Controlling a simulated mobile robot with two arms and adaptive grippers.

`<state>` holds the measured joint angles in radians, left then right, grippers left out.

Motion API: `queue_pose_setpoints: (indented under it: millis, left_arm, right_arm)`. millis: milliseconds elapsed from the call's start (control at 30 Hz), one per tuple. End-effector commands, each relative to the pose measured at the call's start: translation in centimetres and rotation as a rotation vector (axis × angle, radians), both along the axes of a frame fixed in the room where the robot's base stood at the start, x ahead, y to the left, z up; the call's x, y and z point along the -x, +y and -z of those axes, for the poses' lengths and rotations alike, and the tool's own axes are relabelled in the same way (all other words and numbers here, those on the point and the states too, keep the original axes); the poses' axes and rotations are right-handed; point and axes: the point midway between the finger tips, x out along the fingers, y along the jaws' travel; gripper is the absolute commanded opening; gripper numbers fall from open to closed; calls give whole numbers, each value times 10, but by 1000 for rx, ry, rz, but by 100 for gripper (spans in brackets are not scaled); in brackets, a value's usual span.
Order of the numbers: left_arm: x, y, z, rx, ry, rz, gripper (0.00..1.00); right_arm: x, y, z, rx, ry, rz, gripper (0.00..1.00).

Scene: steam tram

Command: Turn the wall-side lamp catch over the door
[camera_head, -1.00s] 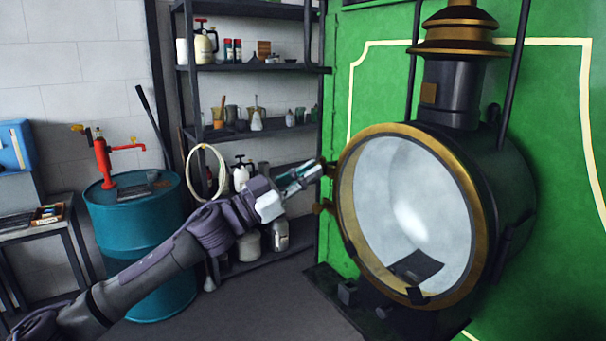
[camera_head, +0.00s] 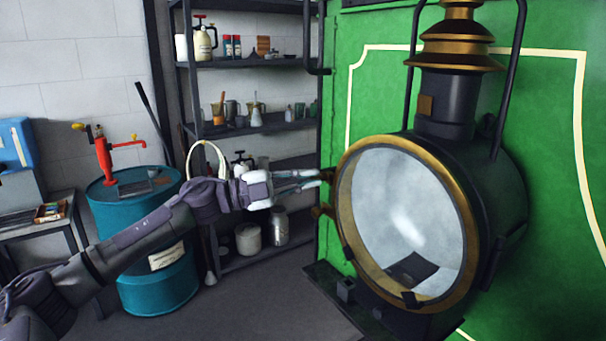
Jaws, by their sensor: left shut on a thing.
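The big round lamp (camera_head: 500,190) with a brass-rimmed glass door (camera_head: 405,220) is mounted on the green tram front. Two small brass fittings stick out at the left of the rim. The upper one, which I take for the wall-side catch (camera_head: 329,174), is at the tips of my left gripper (camera_head: 318,178). The left gripper comes in level from the left, and its narrow fingers are shut on this catch. The fingers partly hide it, so its exact angle is hard to tell. The lower brass fitting (camera_head: 320,211) is free below the fingers. My right gripper is not in view.
A dark shelf rack (camera_head: 255,65) with bottles and cans stands behind my left arm. A teal drum (camera_head: 150,285) with a red pump (camera_head: 104,158) is at the left, near a side table (camera_head: 42,229). A dark ledge (camera_head: 330,290) lies below the lamp. Grey floor is clear between.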

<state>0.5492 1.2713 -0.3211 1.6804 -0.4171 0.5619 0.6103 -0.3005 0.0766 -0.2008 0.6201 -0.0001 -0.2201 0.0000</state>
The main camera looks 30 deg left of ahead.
Motion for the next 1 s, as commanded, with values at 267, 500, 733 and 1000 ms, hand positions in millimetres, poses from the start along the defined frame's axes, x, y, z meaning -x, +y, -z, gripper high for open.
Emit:
queue_pose_setpoints:
  millis: [267, 500, 733, 1000]
  left_arm:
    - [-2, 4, -4, -194, -84, -9, 0]
    - [-2, 3, -3, -298, -128, -6, 0]
    - [-2, 3, -3, -340, -146, -5, 0]
    - [-2, 4, -3, -347, -149, -7, 0]
  right_arm:
    - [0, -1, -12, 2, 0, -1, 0]
    - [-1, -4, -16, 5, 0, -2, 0]
    - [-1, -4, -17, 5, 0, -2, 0]
    - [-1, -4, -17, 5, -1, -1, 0]
